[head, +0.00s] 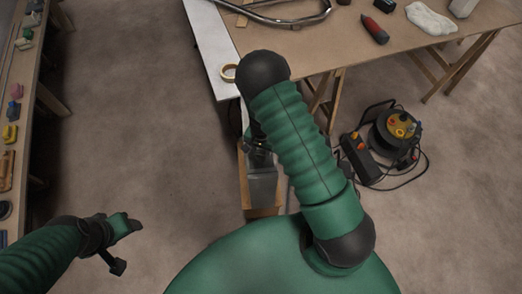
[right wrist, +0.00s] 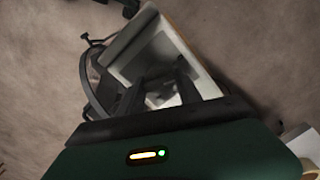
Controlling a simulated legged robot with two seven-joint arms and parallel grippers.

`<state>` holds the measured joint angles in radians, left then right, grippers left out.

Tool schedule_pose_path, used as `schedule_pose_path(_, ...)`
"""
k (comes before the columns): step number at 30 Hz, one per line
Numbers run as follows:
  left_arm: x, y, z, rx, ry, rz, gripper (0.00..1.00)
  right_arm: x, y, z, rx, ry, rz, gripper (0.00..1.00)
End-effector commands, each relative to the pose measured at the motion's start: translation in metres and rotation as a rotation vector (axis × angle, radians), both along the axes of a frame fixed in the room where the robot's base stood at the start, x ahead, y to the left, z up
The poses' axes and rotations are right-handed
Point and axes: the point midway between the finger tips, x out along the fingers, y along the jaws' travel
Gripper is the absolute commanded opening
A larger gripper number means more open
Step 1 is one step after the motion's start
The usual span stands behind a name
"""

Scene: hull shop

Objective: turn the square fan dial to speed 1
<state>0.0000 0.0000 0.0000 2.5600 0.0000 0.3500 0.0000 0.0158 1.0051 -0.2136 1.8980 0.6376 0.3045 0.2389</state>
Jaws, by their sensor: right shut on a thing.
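A grey box with wooden sides (head: 263,187) stands below my right forearm in the head view. In the right wrist view the pale box (right wrist: 128,43) lies under my right gripper (right wrist: 163,82). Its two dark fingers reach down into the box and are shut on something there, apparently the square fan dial. The fingers hide the dial, and I cannot read its marks or setting. In the head view my right gripper (head: 257,150) is partly hidden by my own arm. My left gripper (head: 125,243) is low on the left, over bare floor, far from the box; its jaw opening is unclear.
A workbench (head: 405,30) carries a bent metal tube, a red tool (head: 375,29) and a white cloth. A tape roll (head: 228,72) lies on the pale bench end. A cable reel (head: 398,128) stands on the floor right. A shelf (head: 30,100) runs along the left.

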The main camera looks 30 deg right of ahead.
Motion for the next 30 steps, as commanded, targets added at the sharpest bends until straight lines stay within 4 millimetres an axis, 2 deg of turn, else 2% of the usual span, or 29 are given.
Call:
schedule_pose_path(15, 0.000, 0.000, 0.012, 0.000, 0.000, 0.000, 0.58, -0.001, 0.003, 0.000, 0.004, 0.005, -0.353, 0.01)
schedule_pose_path(30, 0.000, 0.000, 0.014, 0.000, 0.000, 0.000, 0.58, -0.001, 0.003, -0.001, 0.004, 0.005, -0.428, 0.01)
